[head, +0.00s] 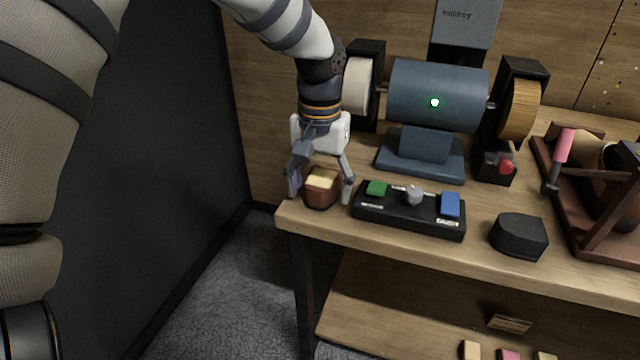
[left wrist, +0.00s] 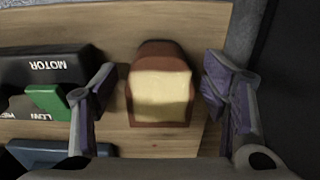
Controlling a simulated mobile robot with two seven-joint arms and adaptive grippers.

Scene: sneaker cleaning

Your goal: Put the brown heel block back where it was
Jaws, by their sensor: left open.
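The brown heel block (head: 322,196) sits on the workbench near its front left corner, with a pale yellow patch on its top. It also shows in the left wrist view (left wrist: 160,84), between my fingers. My left gripper (head: 320,190) comes down over the block with one finger on each side. Its fingers are open, and in the left wrist view (left wrist: 162,100) a gap shows on both sides of the block. A black heel block (head: 519,236) sits farther right near the front edge. My right gripper is not in view.
A black control box (head: 408,212) with a green button, a knob and a blue button stands close right of the brown block. A grinder (head: 436,95) with two wheels stands behind. A brown rack (head: 580,200) is at the right. The bench edge (head: 300,222) is close in front.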

